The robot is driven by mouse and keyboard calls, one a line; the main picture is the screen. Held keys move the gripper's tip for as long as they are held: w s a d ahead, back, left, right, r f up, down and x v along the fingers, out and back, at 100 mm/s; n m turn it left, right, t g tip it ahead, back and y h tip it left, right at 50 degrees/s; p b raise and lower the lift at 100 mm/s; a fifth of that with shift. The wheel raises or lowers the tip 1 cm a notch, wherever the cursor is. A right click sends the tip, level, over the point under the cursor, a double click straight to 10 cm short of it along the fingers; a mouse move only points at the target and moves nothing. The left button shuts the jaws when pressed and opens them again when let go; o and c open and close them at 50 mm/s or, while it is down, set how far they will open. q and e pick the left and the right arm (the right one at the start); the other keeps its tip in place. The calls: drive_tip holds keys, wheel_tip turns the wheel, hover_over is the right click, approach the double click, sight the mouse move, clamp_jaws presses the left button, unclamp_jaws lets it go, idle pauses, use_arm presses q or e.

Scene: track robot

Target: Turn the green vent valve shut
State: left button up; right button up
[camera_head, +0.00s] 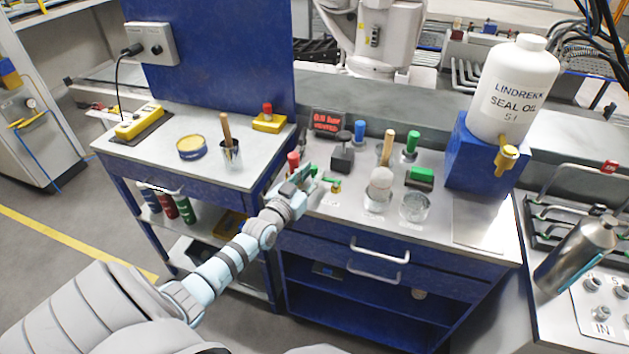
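A small brass valve (336,187) with a green handle (329,180) sits on the grey bench top, just right of my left gripper. This appears to be the green vent valve. My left gripper (304,177) is low over the bench, close to the green handle. Its fingers are small and partly overlap green and dark parts behind them, so I cannot tell whether they touch the handle or how far they are apart. A dark display (327,122) with red text behind the valve seems to read 0.0 bar, vented. My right gripper is out of view.
A red-topped part (293,160) stands close behind my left gripper. A black block (342,157), a wooden-handled brush (384,165), a glass dish (414,206) and a green block (420,178) stand nearby. A white seal oil jug (514,90) stands on a blue stand (473,160).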

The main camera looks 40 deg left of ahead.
use_arm(q)
drive_tip(key=shift+w+b, duration=0.3)
drive_tip(key=shift+w, duration=0.45)
drive_tip(key=shift+r, duration=0.1)
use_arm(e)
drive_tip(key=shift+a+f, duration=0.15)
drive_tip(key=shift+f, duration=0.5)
use_arm(q)
drive_tip(key=shift+a, duration=0.1)
clamp_jaws()
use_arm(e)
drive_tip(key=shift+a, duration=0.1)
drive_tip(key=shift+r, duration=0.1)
